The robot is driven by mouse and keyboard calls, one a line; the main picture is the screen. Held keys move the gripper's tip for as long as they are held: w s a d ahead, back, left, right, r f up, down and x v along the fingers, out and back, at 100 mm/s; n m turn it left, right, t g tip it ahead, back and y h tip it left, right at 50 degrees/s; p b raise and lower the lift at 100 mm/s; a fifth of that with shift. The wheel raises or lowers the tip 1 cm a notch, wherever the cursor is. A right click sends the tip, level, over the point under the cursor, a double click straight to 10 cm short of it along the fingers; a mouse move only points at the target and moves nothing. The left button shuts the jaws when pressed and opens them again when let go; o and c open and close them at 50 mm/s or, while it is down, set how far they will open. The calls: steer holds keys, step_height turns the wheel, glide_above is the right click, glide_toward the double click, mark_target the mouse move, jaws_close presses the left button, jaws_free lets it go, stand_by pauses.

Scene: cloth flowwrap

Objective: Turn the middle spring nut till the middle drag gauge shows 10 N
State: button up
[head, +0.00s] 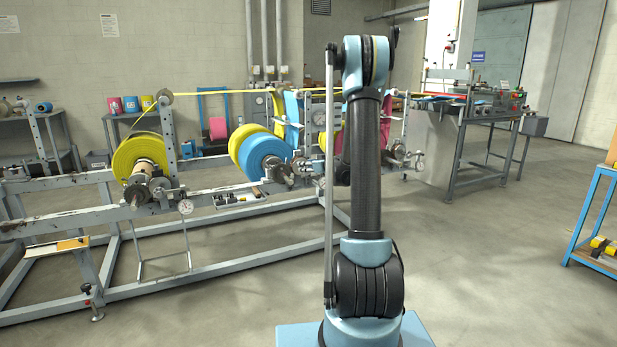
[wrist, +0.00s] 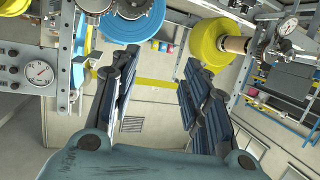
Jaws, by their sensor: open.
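The middle roll, blue with yellow behind it, (head: 265,157) hangs on the rail in the head view. Metal shaft hardware (head: 298,167) shows at its front end; the spring nut there is too small to pick out. A blue roll (wrist: 137,20) also shows at the top of the wrist view. A round white dial (wrist: 39,73) is on a grey plate at the left of the wrist view; I cannot tell whether it is the middle drag gauge, and its reading is not legible. My gripper (wrist: 160,62) is open, with nothing between its fingers. It is not clearly seen in the head view.
A yellow roll (head: 140,158) and its hanging gauge (head: 185,207) are on the left station. My upright arm covers part of the right station. A grey machine table (head: 490,118) stands behind to the right, a blue shelf (head: 590,215) at the right edge. The front floor is clear.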

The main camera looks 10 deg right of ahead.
steer(key=w+d+f+m+t+h, duration=0.15)
steer(key=w+d+f+t, duration=0.25)
steer(key=w+d+f, duration=0.65)
steer(key=f+x, duration=0.2)
steer(key=x, duration=1.6)
steer(key=shift+f+h, duration=0.3)
steer(key=shift+h, duration=0.05)
steer(key=shift+a, duration=0.1)
jaws_close()
